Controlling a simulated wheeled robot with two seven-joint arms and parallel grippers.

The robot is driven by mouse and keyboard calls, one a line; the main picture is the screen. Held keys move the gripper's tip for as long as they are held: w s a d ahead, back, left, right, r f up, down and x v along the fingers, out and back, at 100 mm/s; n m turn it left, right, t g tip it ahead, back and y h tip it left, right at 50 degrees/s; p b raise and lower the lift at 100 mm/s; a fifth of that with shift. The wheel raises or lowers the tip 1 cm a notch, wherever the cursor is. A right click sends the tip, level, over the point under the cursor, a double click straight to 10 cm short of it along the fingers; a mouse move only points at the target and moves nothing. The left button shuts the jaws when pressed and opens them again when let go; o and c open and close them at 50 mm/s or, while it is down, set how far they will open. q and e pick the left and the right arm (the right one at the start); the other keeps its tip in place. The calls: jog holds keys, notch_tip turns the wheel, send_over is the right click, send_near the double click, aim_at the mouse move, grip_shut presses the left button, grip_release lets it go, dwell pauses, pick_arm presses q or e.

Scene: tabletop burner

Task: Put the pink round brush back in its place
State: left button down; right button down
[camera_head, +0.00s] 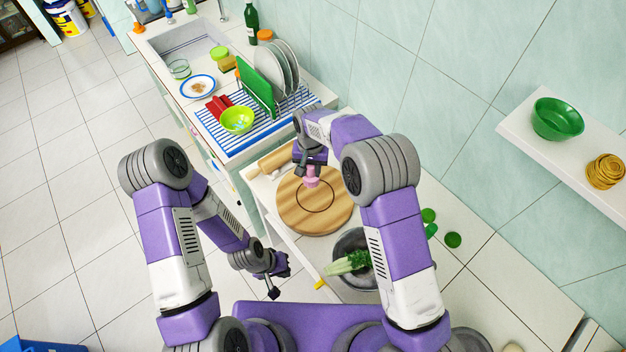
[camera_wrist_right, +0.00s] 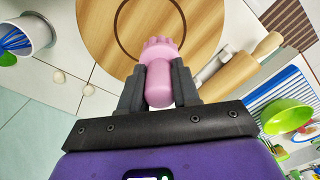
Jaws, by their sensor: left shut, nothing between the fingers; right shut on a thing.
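The pink round brush (camera_head: 311,181) is in my right gripper (camera_head: 312,170), above the round wooden board (camera_head: 330,222) in the head view. In the right wrist view, the pink brush (camera_wrist_right: 160,84) sits between the two dark fingers of my right gripper (camera_wrist_right: 159,88), which are shut on its handle. Its bumpy head points away from the wrist over the wooden board (camera_wrist_right: 108,38). I cannot tell whether the brush touches the board. My left gripper (camera_head: 277,278) is low, in front of the counter, empty and shut.
A rolling pin (camera_head: 276,158) lies beside the board. A dark bowl (camera_head: 347,282) with a green vegetable stands nearer me. A striped mat (camera_head: 221,146) holds a lime bowl (camera_head: 237,120) and plates. A white cup (camera_wrist_right: 27,38) with blue bristles shows in the wrist view.

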jog(key=s+d, duration=0.1)
jog(key=d, duration=1.5)
jog(key=s+d+f, duration=0.1)
jog(key=s+d, duration=0.1)
jog(key=d, duration=1.4)
jog(key=shift+s+f, duration=0.25)
jog(key=shift+s, duration=0.05)
jog(key=shift+f, duration=0.1)
jog(key=shift+f, duration=3.8)
jog(key=shift+f, duration=0.65)
jog(key=shift+c, duration=0.8)
grip_release()
jog(key=shift+r, duration=0.1)
